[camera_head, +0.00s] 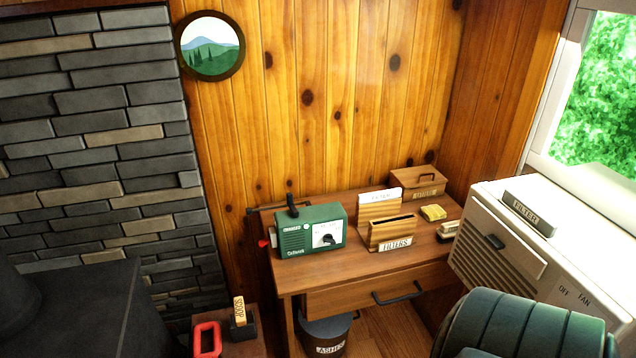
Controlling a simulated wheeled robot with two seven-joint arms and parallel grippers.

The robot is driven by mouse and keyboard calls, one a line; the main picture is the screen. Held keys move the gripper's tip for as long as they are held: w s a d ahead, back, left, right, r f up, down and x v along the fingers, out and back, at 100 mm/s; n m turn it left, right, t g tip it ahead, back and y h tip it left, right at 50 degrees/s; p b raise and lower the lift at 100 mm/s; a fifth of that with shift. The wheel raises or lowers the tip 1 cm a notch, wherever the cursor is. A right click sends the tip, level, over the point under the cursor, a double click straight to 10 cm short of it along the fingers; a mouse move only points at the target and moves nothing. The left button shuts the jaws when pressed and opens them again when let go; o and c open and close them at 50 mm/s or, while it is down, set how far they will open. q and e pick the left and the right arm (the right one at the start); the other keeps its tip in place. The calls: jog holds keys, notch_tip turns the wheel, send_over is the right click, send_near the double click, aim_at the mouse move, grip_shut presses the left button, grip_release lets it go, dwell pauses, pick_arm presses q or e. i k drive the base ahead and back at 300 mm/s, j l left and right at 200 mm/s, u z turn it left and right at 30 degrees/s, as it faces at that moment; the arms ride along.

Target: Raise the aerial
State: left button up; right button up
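A green radio (311,231) stands on the left part of the wooden desk, with a pale dial panel and a dark knob on its front. A thin dark rod (262,208), which looks like the aerial, lies about level behind the radio's top and sticks out past its left side. A short black upright piece (291,205) stands at the radio's top edge; how it joins the rod is hard to tell. A red knob (263,243) shows at the radio's left side. Neither of my grippers is in view.
The desk (380,265) also holds a filters holder (392,232), a lidded wooden box (419,184) and a yellow sponge-like item (433,213). A white air unit (500,250) stands right, a dark green padded seat (530,326) in front. A dark stove (75,305) fills the lower left.

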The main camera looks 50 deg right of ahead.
aim_at(249, 211)
jog(key=z, duration=1.35)
